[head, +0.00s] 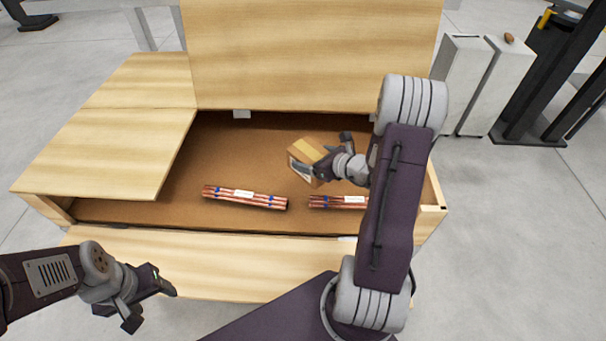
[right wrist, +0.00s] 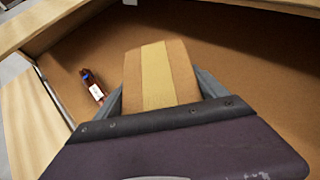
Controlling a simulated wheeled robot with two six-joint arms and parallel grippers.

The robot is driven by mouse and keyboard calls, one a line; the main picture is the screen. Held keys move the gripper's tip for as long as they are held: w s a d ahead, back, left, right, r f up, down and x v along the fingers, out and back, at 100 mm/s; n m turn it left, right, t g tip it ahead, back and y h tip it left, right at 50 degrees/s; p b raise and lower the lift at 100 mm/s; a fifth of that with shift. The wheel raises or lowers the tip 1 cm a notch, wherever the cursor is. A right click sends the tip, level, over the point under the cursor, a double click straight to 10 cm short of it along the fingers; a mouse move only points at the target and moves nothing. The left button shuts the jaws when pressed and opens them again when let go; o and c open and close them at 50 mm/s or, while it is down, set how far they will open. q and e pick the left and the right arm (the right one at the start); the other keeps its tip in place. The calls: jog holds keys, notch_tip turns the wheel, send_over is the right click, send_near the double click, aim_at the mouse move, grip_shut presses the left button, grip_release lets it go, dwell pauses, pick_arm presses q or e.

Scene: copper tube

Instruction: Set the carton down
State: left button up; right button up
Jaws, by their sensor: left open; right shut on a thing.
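The carton (head: 305,155) is a small brown cardboard box with a paler tape strip along its top. My right gripper (head: 333,159) is shut on it, inside the large wooden crate. In the right wrist view the carton (right wrist: 160,78) sits between the two fingers (right wrist: 162,92). I cannot tell whether its underside touches the crate floor. My left gripper (head: 150,300) is open and empty, in front of the crate at the lower left.
The open wooden crate (head: 432,225) has raised and folded flaps. Two copper tube bundles lie on its floor, one left (head: 245,197) and one right (head: 338,202), partly behind my right arm. Crate floor at the back left is bare. Grey cabinets (head: 480,85) stand beyond the right side.

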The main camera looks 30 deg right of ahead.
jog(key=w+f+b, duration=0.1)
jog(key=w+f, duration=0.1)
jog(key=f, duration=0.1)
jog(key=w+f+b, duration=0.1)
jog(key=w+f, duration=0.2)
jog(key=w+d+f+b, duration=0.1)
jog(key=w+f, duration=0.1)
jog(key=shift+w+f, duration=0.35)
jog(key=shift+f, duration=0.05)
